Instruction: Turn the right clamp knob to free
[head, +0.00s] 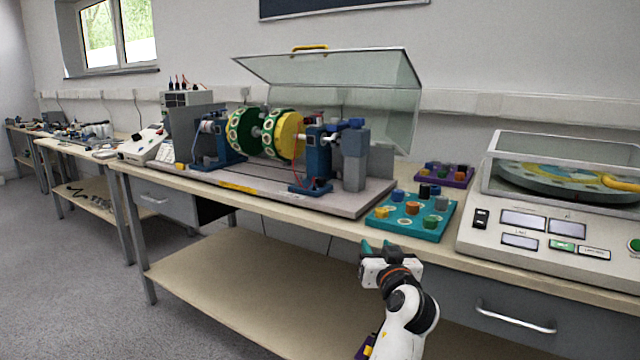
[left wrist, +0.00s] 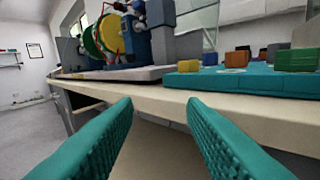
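The calibration rig holds a green and yellow rotor (head: 268,134) between two blue pedestals. The right blue pedestal (head: 314,158) has small blue and dark fittings near its top. I cannot tell for sure which one is the right clamp knob, or how it is turned. A grey block (head: 355,160) stands just right of this pedestal. My left gripper (head: 377,246) is in front of the bench edge, below and to the right of the rig, apart from it. Its teal fingers are spread and empty in the left wrist view (left wrist: 160,118).
A clear hinged cover (head: 345,78) stands raised over the rig. A teal tray (head: 400,226) with coloured blocks lies between my left gripper and the rig's right end. A purple tray (head: 462,181) and a covered turntable machine (head: 520,250) are to the right.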

